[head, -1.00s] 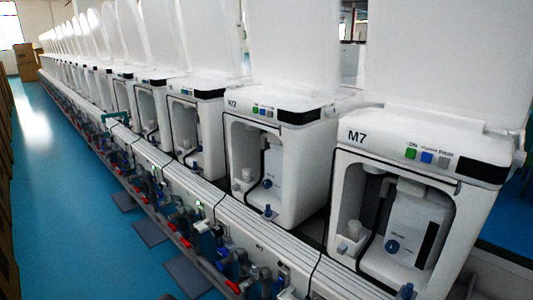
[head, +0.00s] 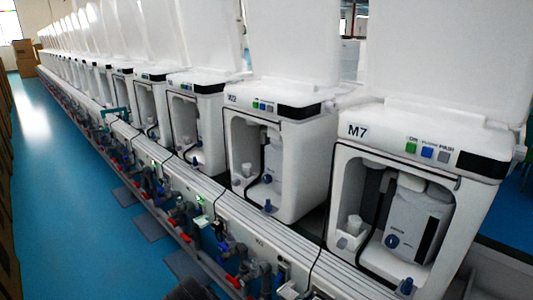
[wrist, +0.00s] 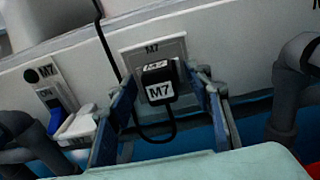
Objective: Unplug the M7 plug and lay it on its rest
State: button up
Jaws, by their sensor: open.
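The black M7 plug (wrist: 158,84), with white M7 labels, sits at a grey socket plate (wrist: 172,50) marked M7 in the wrist view. Its black cord loops below it. My gripper (wrist: 161,82) is open, with one blue-grey finger on each side of the plug. I cannot tell whether either finger touches it. A white bracket (wrist: 80,124) projects from the wall left of the plug, below an M7 panel; I cannot tell whether it is the rest. In the head view, the plug and my gripper cannot be made out.
Grey pipes (wrist: 292,90) stand close on the right in the wrist view, with more at the left. A pale green surface (wrist: 215,165) fills the bottom.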

dwell(0.9)
jog(key=shift+r, duration=0.1)
grip_shut()
jog(key=shift+v, duration=2.95)
